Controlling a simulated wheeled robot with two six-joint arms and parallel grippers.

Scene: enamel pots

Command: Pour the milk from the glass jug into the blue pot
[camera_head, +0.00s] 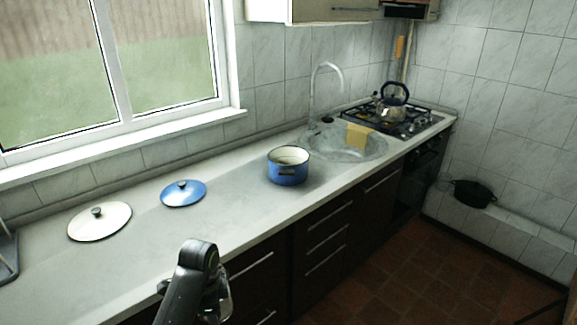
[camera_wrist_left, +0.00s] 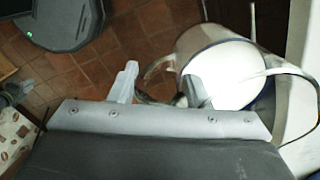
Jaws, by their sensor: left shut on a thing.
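The blue pot (camera_head: 283,177) stands open on the counter, left of the sink, with a pale inside. The glass jug (camera_wrist_left: 288,110) is at the right of the left wrist view, with white milk (camera_wrist_left: 225,75) inside. My left gripper (camera_wrist_left: 160,85) is shut on the jug by its handle side; the exact contact is partly hidden. In the head view, my left arm is at the counter's front edge, with part of the jug (camera_head: 226,300) showing beside it, mostly hidden. The jug is in front of and left of the pot, apart from it. My right gripper is out of view.
A white lid (camera_head: 100,224) and a blue lid (camera_head: 183,196) lie on the counter (camera_head: 150,262) left of the pot. The sink (camera_head: 345,152) with a yellow cloth (camera_head: 358,136), the tap (camera_head: 312,95) and a kettle (camera_head: 391,108) on the stove are farther right.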

